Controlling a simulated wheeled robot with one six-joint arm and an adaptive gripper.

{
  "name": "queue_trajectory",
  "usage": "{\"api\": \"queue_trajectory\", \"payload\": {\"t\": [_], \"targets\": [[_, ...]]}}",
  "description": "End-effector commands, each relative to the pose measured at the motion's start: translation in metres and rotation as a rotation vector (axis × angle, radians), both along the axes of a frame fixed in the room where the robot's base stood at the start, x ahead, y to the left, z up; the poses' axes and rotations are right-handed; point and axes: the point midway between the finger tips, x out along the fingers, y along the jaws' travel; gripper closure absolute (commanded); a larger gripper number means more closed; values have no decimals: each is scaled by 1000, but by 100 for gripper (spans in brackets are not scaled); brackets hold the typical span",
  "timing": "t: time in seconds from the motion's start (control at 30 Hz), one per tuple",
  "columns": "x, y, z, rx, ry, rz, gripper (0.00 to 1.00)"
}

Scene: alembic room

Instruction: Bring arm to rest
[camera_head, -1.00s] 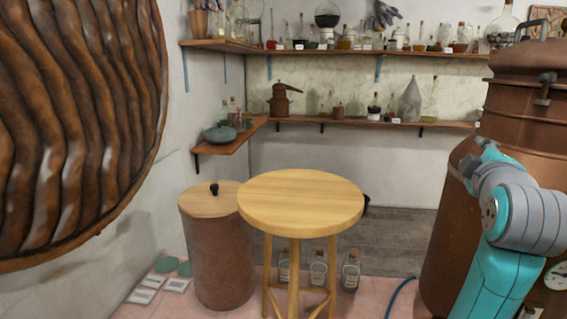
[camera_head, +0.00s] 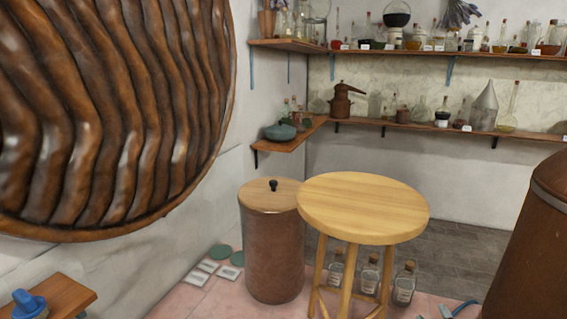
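My gripper is not in view, and no part of my arm shows for certain. The round wooden stool (camera_head: 362,205) stands right of centre with a bare top. A copper drum with a wooden lid (camera_head: 272,245) and a dark knob stands just left of it.
A large copper vessel (camera_head: 535,250) fills the lower right. A big ribbed brown disc (camera_head: 110,110) covers the upper left. Corked bottles (camera_head: 404,285) stand on the floor behind the stool. Wall shelves (camera_head: 420,128) hold glassware. A small wooden surface with a blue object (camera_head: 30,303) is at lower left.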

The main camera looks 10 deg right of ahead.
Motion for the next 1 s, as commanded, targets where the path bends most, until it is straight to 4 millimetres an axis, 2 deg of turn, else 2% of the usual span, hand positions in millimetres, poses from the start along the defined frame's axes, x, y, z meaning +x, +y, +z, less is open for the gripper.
{"api": "queue_trajectory", "payload": {"t": [0.03, 0.2, 0.5, 0.73, 1.0], "targets": [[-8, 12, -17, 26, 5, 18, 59], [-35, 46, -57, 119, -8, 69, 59], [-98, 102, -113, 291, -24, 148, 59], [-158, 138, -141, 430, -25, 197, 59], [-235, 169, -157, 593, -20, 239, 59]]}}
